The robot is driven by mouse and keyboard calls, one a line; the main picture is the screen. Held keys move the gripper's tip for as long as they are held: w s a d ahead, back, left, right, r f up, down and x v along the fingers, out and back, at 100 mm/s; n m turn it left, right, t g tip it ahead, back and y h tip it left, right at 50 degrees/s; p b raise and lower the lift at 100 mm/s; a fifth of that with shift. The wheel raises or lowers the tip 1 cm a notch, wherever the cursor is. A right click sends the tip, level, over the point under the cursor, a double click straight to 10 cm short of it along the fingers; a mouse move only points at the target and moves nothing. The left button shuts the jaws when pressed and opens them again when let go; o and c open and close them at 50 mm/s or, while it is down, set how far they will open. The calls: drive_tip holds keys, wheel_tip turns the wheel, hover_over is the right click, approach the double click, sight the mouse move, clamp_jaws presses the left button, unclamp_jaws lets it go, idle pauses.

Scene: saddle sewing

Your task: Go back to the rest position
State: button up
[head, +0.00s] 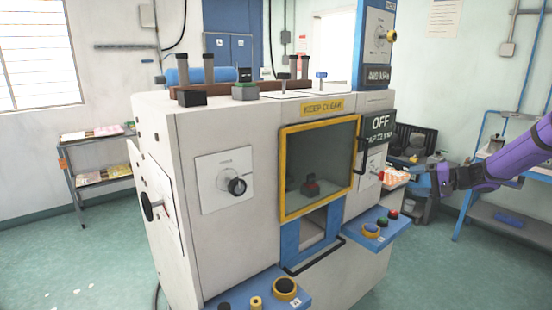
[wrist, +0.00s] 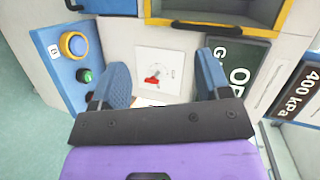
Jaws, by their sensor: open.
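My gripper (head: 425,172) is at the right of the head view, at the end of my purple arm, in front of the right side of a large white machine (head: 240,140). In the wrist view my gripper (wrist: 165,85) has its two blue fingers spread apart, with nothing between them. Beyond the fingers is a white panel (wrist: 170,60) with a red switch handle (wrist: 153,80). The fingers look apart from the handle, though the exact distance is hard to tell.
A blue control shelf (head: 376,230) with buttons juts out below the yellow-framed window (head: 320,165). A blue-framed table (head: 520,165) stands at the right. The green floor (head: 60,260) at the left is clear.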

drive_tip(key=s+a+r+n+g+h, duration=0.2)
drive_tip(key=s+a+r+g+h, duration=0.1)
drive_tip(key=s+a+r, duration=0.6)
drive_tip(key=s+a+r+n+g+h, duration=0.2)
drive_tip(key=s+a+r+h, duration=0.15)
drive_tip(key=s+a, duration=0.6)
drive_tip(key=s+d+r+h, duration=0.1)
drive_tip(key=s, duration=0.8)
drive_tip(key=s+d+r+n+t+h, duration=0.1)
drive_tip(key=s+h, duration=0.1)
drive_tip(key=s, duration=0.7)
drive_tip(key=s+d+r+t+h, duration=0.1)
drive_tip(key=s+d+r+h, duration=0.1)
drive_tip(key=s, duration=0.7)
drive_tip(key=shift+s+n, duration=0.3)
drive_tip(key=shift+s, duration=0.1)
drive_tip(key=shift+r+h, duration=0.1)
drive_tip(key=shift+h, duration=0.15)
